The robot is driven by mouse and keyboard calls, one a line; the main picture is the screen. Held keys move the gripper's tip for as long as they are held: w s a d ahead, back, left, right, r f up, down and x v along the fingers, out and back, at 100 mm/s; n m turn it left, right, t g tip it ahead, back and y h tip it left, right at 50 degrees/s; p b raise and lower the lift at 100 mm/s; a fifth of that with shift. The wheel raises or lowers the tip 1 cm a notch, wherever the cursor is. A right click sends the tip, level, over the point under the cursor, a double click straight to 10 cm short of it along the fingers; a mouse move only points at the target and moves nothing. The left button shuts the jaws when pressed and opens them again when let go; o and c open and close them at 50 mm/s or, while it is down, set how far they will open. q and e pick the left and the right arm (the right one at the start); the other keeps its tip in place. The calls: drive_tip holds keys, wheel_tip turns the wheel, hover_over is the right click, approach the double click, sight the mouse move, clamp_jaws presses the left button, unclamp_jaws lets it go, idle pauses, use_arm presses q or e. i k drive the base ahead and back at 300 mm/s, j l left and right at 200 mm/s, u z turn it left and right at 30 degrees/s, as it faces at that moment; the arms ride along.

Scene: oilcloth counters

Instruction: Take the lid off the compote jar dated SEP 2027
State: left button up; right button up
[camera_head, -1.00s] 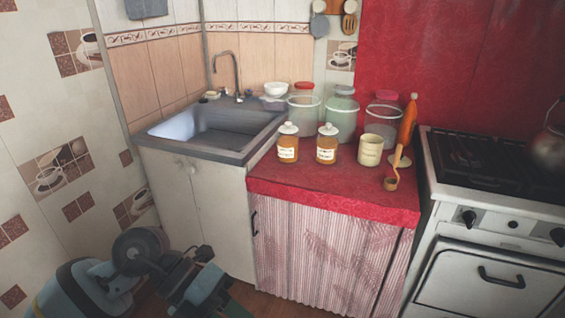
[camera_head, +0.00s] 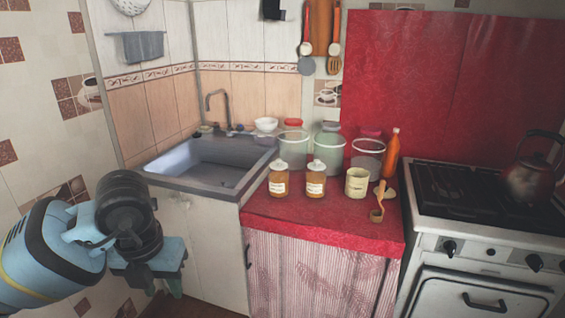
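Two small amber jars with pale lids and white labels stand side by side on the red counter: a left jar (camera_head: 278,183) and a right jar (camera_head: 315,183). Both are upright with their lids on. The label print is too small to read, so I cannot tell which is dated SEP 2027. My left gripper (camera_head: 155,281) is at the lower left, in front of the sink cabinet, well away from the jars. Its fingers look apart with nothing between them. My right gripper is not in view.
Larger glass jars (camera_head: 328,147) stand behind the small ones. A cream mug (camera_head: 356,183), a wooden scoop (camera_head: 377,213) and an orange bottle (camera_head: 391,157) are to the right. The sink (camera_head: 205,165) is left, the stove (camera_head: 470,195) right. The counter (camera_head: 310,220) is clear in front.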

sight(278, 165)
drive_tip(key=i+l+z, duration=0.2)
drive_tip(key=i, duration=1.95)
